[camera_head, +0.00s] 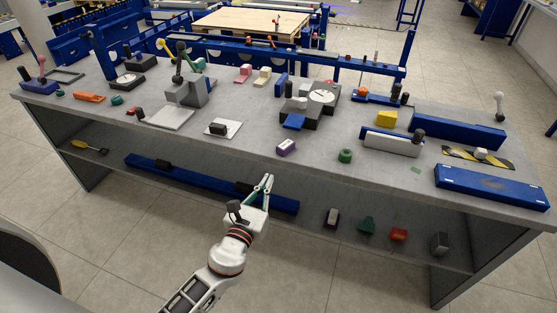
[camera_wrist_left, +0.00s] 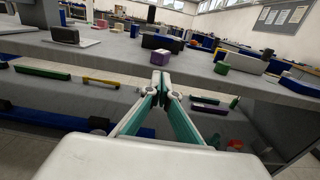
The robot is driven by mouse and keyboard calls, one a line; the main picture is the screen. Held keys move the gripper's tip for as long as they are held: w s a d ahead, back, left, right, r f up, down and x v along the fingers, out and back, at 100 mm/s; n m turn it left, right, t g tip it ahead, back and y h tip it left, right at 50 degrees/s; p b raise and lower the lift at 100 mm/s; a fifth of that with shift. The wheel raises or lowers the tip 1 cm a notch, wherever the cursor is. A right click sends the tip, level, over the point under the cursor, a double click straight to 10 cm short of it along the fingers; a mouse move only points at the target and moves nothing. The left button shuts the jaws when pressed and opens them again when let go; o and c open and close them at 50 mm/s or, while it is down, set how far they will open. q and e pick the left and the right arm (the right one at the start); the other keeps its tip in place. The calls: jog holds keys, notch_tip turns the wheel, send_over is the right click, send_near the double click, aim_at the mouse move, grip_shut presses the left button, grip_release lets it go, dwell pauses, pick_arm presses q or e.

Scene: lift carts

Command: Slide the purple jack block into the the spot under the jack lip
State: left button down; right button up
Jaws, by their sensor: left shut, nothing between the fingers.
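A purple block with a white top (camera_head: 286,147) lies at the front edge of the bench top, near the middle. It also shows just beyond my fingertips in the left wrist view (camera_wrist_left: 160,57). Behind it stands a dark device with a round white dial (camera_head: 320,97), which may be the jack, with a blue piece (camera_head: 293,122) at its front; I cannot make out a lip clearly. My left gripper (camera_head: 268,178) is shut and empty, in front of the bench edge and apart from the purple block. Its closed fingertips (camera_wrist_left: 161,78) also show in the wrist view. My right gripper is not in view.
A green roll (camera_head: 345,156) is right of the purple block, and a black block on a white plate (camera_head: 222,129) is left. A long blue bar (camera_head: 210,183) lies on the lower shelf (camera_head: 310,195). Bench top (camera_head: 255,145) is clear around the purple block.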

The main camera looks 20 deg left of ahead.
pick_arm(q)
send_near(285, 147)
jog(key=w, duration=0.2)
jog(key=w+f, duration=0.1)
jog(key=w, duration=0.2)
jog(key=shift+w+a+f, duration=0.1)
jog(key=shift+a+f, duration=0.05)
jog(key=shift+f, duration=0.1)
jog(key=shift+w, duration=0.1)
jog(key=w+b, duration=0.1)
jog(key=w, duration=0.5)
jog(key=shift+w+b, duration=0.2)
jog(key=shift+b, duration=0.1)
